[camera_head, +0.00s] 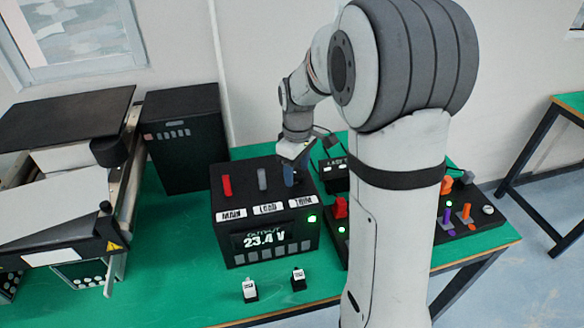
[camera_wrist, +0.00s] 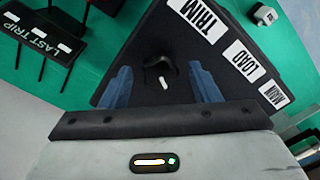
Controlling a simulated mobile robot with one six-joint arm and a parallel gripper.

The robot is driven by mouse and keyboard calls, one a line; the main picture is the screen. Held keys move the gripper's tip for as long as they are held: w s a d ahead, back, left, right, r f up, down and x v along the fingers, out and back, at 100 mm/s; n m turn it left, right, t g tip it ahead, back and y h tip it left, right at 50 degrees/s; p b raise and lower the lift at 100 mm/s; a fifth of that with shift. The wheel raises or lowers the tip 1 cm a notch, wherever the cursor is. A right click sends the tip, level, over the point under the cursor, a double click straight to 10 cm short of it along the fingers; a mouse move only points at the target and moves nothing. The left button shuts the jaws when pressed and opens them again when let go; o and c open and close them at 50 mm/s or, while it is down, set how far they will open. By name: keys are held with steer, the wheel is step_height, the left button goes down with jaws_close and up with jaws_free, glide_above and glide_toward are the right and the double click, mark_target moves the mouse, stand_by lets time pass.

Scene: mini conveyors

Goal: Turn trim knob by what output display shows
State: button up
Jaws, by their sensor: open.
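The black console (camera_head: 223,262) stands on the green table with labels MAIN, LOAD and TRIM. Its output display (camera_head: 264,240) reads 23.4 V. My gripper (camera_head: 290,178) is over the TRIM position and hides the knob in the head view. In the wrist view, the trim knob (camera_wrist: 157,68) is dark with a short white mark and lies between the two blue fingers of my gripper (camera_wrist: 161,72). The fingers are open, with a gap on each side of the knob. The TRIM label (camera_wrist: 197,17) is beside it.
A red handle (camera_head: 226,187) and a grey handle (camera_head: 262,179) stand left of my gripper on the console. A LAST TRIP sign (camera_wrist: 40,42) is near. Two small switches (camera_head: 249,290) (camera_head: 298,279) sit in front. A black box (camera_head: 185,140) stands behind left.

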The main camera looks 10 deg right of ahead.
steer(key=shift+c, duration=0.3)
steer(key=c, duration=0.9)
steer(key=shift+o, duration=0.2)
steer(key=shift+w+a, duration=0.1)
steer(key=shift+a, duration=0.2)
steer(key=shift+d+f, duration=0.1)
steer(key=shift+d, duration=0.05)
steer(key=shift+c, duration=0.3)
steer(key=shift+d, duration=0.15)
